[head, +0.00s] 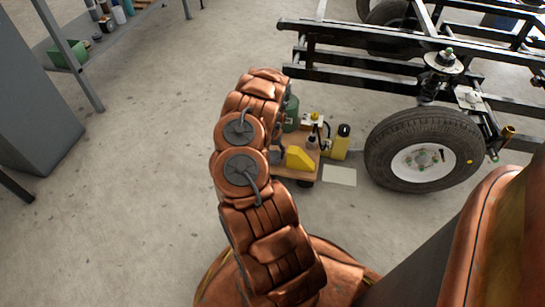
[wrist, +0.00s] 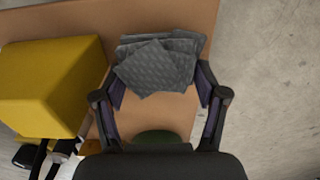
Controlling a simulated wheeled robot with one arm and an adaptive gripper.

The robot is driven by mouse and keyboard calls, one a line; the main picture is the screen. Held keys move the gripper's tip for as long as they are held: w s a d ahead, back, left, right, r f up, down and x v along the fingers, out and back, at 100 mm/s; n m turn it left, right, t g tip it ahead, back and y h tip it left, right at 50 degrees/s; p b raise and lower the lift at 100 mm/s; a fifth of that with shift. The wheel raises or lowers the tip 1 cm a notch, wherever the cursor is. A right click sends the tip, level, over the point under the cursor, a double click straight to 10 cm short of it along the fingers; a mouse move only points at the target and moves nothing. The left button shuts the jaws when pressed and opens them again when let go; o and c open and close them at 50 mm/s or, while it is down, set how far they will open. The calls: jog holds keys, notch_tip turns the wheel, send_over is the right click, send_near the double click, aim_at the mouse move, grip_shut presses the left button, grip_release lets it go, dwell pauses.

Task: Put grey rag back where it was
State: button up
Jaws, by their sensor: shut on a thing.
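The grey rag (wrist: 155,62) is a folded, textured cloth with several overlapping layers, in the upper middle of the wrist view. My gripper (wrist: 160,80) has a finger on each side of it and is shut on it. The rag is over or on the brown wooden top of a low cart (wrist: 185,17); I cannot tell whether it touches the top. In the head view the rag and my gripper are hidden behind my arm.
A yellow block (wrist: 52,87) stands on the cart left of the rag. It also shows in the head view (head: 299,158), near a yellow container (head: 341,141). A wheel (head: 425,150) and black frame are to the right. Open floor (head: 150,150) lies left.

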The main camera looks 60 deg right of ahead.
jog(key=shift+f, duration=0.75)
jog(key=shift+f, duration=0.15)
jog(key=o, duration=0.7)
jog(key=shift+o, duration=0.2)
